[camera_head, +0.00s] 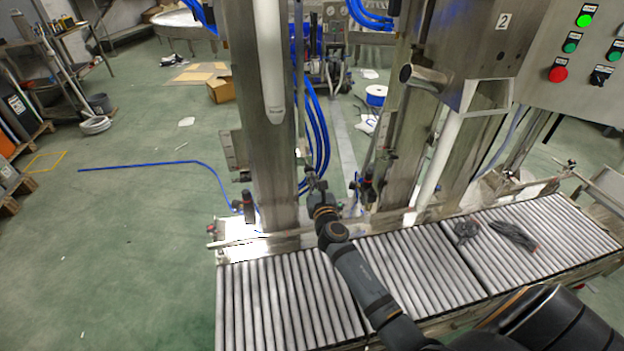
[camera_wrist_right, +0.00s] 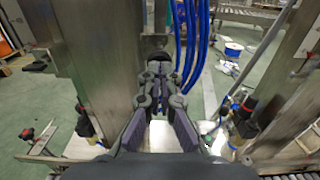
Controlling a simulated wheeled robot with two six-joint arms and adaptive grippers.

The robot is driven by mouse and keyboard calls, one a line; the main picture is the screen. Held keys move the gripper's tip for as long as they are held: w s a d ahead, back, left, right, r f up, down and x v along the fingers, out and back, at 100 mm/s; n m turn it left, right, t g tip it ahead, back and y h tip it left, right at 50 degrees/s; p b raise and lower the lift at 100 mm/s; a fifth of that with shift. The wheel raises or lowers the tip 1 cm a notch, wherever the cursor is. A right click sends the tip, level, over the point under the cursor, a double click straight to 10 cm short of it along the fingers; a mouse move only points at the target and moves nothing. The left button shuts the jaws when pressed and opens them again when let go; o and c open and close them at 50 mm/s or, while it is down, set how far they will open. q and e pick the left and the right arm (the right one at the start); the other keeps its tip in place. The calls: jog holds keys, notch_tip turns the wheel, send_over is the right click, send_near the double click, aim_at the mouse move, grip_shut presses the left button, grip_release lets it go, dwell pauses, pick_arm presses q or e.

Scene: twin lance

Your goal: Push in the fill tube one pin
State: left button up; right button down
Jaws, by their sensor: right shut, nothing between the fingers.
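My right gripper (camera_head: 316,184) is shut and empty, beside the right face of the left steel column (camera_head: 275,180). In the right wrist view the gripper (camera_wrist_right: 158,72) points straight ahead, its fingertips close to a dark rounded part (camera_wrist_right: 155,57) beyond them. I cannot tell whether they touch it, or whether it is the pin. A white tube (camera_head: 269,65) hangs down the front of the left column; I cannot tell for sure that it is fill tube one. My left gripper is not in view.
Blue hoses (camera_head: 318,125) hang close behind the right gripper. A second column (camera_head: 400,130) stands to the right. A roller conveyor (camera_head: 290,300) runs below, with dark items (camera_head: 513,236) on its right part. A control panel (camera_head: 580,60) is at upper right.

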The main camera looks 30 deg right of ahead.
aim_at(308, 168)
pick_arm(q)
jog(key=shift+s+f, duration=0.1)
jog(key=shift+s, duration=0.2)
pick_arm(e)
jog(key=shift+w+d, duration=0.1)
jog(key=shift+w, duration=0.2)
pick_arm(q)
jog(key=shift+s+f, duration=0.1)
pick_arm(e)
jog(key=x, duration=0.2)
jog(key=shift+w+r, duration=0.2)
jog(key=shift+w, duration=0.1)
jog(key=shift+d, duration=0.1)
